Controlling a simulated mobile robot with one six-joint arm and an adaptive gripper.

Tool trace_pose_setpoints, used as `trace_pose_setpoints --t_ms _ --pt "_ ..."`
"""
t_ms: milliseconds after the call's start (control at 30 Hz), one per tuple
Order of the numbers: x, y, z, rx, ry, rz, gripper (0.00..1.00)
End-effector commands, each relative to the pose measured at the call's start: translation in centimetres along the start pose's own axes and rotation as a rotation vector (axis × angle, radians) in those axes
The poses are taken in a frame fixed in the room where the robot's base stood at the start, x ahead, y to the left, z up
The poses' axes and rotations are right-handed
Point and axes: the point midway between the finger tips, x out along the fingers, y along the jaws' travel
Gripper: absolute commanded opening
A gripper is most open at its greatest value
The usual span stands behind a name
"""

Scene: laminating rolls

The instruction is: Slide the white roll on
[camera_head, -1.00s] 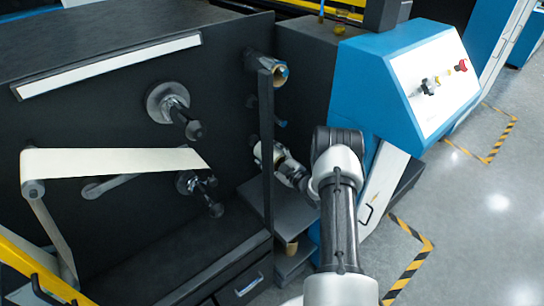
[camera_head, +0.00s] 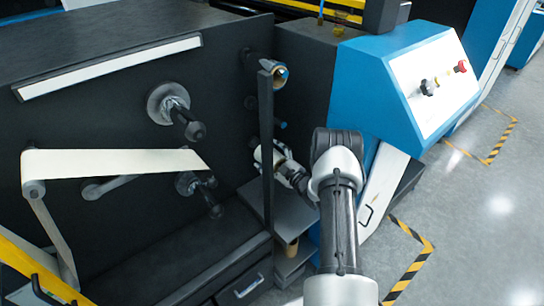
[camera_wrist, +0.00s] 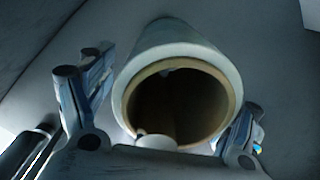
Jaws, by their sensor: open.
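The white roll (camera_wrist: 180,45) fills the middle of the wrist view, its brown cardboard core (camera_wrist: 222,85) facing the camera with a dark hollow inside. In the head view the roll (camera_head: 259,155) is small and partly hidden behind a dark upright panel and my gripper. My gripper (camera_wrist: 170,100) is open, with one finger on each side of the roll's near end. In the head view my gripper (camera_head: 283,158) is just right of the roll. A small pale rounded piece (camera_wrist: 155,142) shows at the core's lower edge. I cannot tell whether a spindle is inside the core.
The dark upright panel (camera_head: 265,150) stands close left of my gripper. A blue control cabinet (camera_head: 375,85) is at right. A brown roll (camera_head: 291,248) stands on the low shelf.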

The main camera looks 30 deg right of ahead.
Motion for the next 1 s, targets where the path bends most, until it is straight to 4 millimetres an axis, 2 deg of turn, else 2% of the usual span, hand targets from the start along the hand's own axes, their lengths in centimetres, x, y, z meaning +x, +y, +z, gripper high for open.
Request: trace_pose_setpoints --t_ms 33,467,667,1000 --pt "2.0 1.1 -1.7 -0.036 0.035 0.009 0.88" --pt "1.6 1.0 -1.6 -0.034 0.033 0.008 0.88" --pt "-1.0 1.1 -1.5 -0.03 0.028 0.012 0.88" --pt "-7.3 0.8 -1.0 -0.011 0.016 0.016 0.88"
